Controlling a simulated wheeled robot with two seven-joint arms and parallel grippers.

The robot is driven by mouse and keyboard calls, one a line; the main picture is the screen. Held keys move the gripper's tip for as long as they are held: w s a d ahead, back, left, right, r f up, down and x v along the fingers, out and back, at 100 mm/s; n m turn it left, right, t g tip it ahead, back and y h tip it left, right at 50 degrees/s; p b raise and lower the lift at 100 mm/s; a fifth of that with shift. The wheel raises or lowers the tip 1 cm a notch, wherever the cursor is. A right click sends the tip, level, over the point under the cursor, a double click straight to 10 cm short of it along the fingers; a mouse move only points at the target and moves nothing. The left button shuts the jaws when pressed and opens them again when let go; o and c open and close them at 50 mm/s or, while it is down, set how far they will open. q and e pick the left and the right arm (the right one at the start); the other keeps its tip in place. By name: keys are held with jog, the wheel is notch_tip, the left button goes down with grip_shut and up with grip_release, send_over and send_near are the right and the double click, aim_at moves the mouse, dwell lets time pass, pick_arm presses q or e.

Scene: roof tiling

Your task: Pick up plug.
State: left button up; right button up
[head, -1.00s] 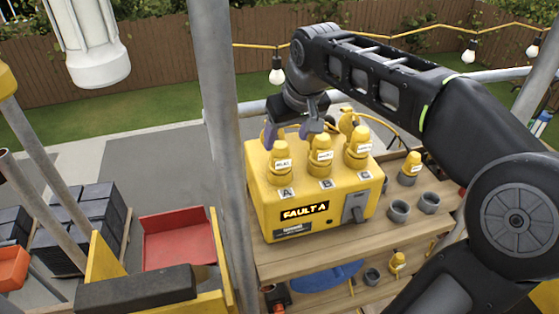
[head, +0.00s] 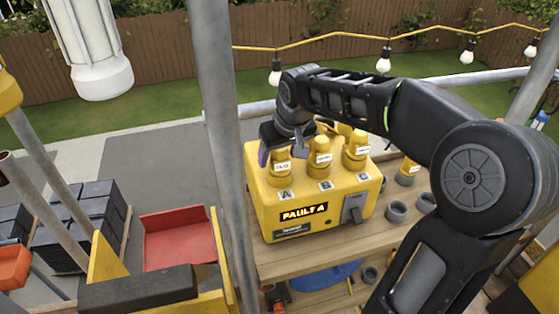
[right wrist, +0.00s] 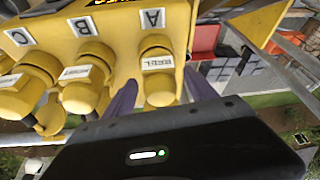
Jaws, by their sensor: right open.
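A yellow power box (head: 310,222) stands on a wooden shelf bench, with a lit FAULT A display (head: 304,213) and sockets marked A, B and C. A yellow plug (head: 280,172) stands in socket A; it also shows in the right wrist view (right wrist: 158,75). Labelled yellow plugs stand at B (head: 319,160) and C (head: 356,154). My right gripper (head: 281,153) is open over the plug at A. In the right wrist view its purple fingers (right wrist: 158,95) are on either side of that plug; contact cannot be told. My left gripper is not in view.
A lever switch (head: 354,208) is on the box's front. Grey empty sockets (head: 397,211) and another yellow plug (head: 407,172) are to the right. A grey scaffold pole (head: 215,130) rises left of the box. A red tray (head: 180,240) lies further left.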

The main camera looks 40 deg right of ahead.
dwell(0.6)
grip_shut()
dwell(0.5)
